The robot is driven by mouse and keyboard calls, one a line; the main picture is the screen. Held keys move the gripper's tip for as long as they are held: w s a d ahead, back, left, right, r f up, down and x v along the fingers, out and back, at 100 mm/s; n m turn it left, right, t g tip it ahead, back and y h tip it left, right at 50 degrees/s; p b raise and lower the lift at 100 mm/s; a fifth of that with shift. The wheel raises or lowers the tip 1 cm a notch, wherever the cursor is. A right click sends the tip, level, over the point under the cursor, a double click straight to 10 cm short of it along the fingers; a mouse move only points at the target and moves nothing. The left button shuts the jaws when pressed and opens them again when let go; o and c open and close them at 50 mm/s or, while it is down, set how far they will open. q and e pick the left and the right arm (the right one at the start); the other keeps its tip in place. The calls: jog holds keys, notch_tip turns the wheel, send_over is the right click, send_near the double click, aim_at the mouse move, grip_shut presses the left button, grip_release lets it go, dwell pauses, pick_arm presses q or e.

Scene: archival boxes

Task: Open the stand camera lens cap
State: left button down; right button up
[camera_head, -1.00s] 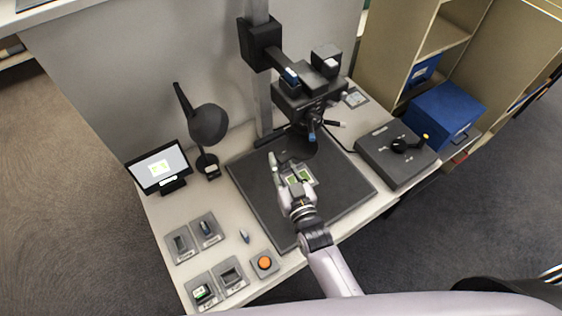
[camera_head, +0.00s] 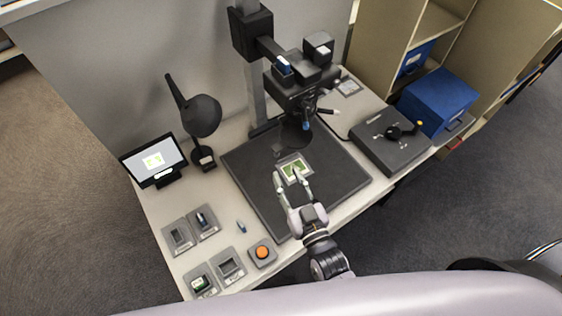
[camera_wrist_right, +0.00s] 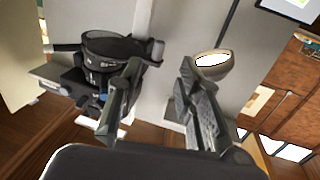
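The black stand camera (camera_head: 297,88) hangs on its column above the dark base plate. Its round lens (camera_head: 297,133) faces down; in the right wrist view the lens (camera_wrist_right: 108,48) is a dark ring with a tab at its right side. A small dark flap (camera_head: 278,148) shows at the lens's lower left; I cannot tell for sure whether it is the cap. My right gripper (camera_head: 288,176) is open and empty, in front of the lens and apart from it. Its two fingers (camera_wrist_right: 161,72) stand apart in the wrist view. My left gripper is not in view.
A green-and-white card (camera_head: 294,169) lies on the base plate (camera_head: 335,180). A black lamp (camera_head: 203,118) and a small screen (camera_head: 154,161) stand at left. A control box (camera_head: 391,145) is at right. Several small trays and an orange button (camera_head: 262,252) sit at the front left.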

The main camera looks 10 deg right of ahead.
aim_at(290, 140)
jog(key=shift+v, duration=1.55)
jog(key=shift+c, duration=0.4)
